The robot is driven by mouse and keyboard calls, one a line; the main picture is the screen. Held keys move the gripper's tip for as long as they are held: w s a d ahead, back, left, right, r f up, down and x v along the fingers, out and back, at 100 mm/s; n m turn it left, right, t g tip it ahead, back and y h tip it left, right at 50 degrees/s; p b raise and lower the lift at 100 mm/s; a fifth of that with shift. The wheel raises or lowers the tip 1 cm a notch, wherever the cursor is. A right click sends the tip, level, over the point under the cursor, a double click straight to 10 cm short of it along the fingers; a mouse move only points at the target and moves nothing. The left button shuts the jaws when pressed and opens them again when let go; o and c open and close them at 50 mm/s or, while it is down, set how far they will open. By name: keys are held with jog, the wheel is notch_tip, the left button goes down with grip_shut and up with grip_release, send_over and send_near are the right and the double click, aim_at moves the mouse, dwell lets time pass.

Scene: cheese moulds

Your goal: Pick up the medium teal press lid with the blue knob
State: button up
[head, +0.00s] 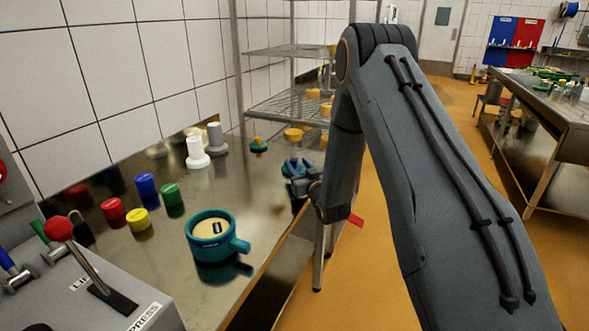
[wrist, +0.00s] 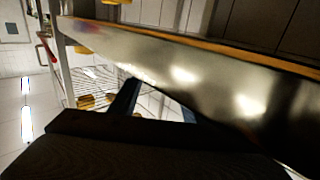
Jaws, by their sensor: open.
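My gripper (head: 297,172) is at the right edge of the metal table, low over its top, in the head view. Its two dark blue fingers stand apart with nothing between them in the wrist view (wrist: 155,107). Blue and teal shapes crowd together at the gripper in the head view. I cannot tell whether the medium teal press lid with the blue knob is among them. A teal lid with a yellow knob (head: 258,146) stands just left of and behind the gripper. No lid can be made out in the wrist view.
A teal mould with a handle (head: 208,250) stands on the table (head: 178,262). Red (head: 113,213), yellow, blue and green cylinders and white (head: 196,152) and grey pieces stand left. A wire rack (head: 275,106) with yellow cheeses is behind. The press (head: 85,300) is at front left.

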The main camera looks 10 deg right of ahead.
aim_at(295, 162)
jog(key=shift+w+a+p, duration=0.15)
jog(key=shift+w+p, duration=0.15)
jog(key=shift+w, duration=0.8)
jog(key=shift+w+a+p, duration=0.15)
jog(key=shift+w+p, duration=0.1)
jog(key=shift+w, duration=0.85)
grip_shut()
